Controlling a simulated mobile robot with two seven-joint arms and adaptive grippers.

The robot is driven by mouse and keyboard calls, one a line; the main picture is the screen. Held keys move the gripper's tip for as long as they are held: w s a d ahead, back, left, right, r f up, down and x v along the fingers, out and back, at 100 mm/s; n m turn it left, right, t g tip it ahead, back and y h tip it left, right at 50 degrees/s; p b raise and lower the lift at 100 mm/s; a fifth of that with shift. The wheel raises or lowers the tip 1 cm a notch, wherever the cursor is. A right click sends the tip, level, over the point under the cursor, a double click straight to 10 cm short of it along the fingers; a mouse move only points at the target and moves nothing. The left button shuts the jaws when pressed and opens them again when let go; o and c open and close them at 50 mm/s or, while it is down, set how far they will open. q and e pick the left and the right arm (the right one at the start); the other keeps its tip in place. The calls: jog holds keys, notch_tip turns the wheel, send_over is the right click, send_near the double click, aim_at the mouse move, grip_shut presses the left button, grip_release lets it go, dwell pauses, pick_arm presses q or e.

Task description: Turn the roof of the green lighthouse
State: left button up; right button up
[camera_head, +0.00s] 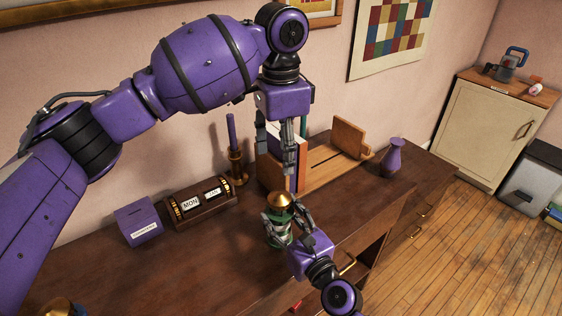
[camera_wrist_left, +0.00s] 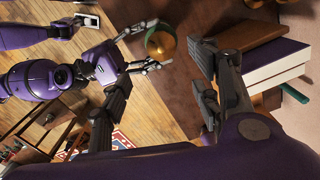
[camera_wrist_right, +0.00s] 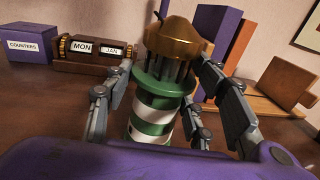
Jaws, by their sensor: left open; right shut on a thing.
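The green lighthouse stands on the dark desk, with a green and white striped body (camera_head: 276,232) and a golden domed roof (camera_head: 279,200). Its roof (camera_wrist_right: 174,42), lantern posts and stripes (camera_wrist_right: 155,110) show clearly in the right wrist view. My right gripper (camera_head: 287,226) is low at the desk's front side, shut on the lighthouse body with a finger on each side. My left gripper (camera_head: 276,162) is open and empty, pointing down above and behind the roof. In the left wrist view the roof (camera_wrist_left: 160,44) lies just beyond its fingertips.
Books (camera_head: 272,175) and a wooden book stand (camera_head: 345,140) are close behind the lighthouse. A candlestick (camera_head: 237,165), calendar block (camera_head: 200,203) and purple counters box (camera_head: 138,220) stand to the left. A purple vase (camera_head: 392,158) stands right.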

aim_at(282, 194)
pick_arm(q)
notch_tip(282, 194, down, 12)
jog(key=n, duration=0.9)
jog(key=shift+d+f, duration=0.1)
jog(key=shift+f, duration=0.1)
jog(key=c, duration=1.1)
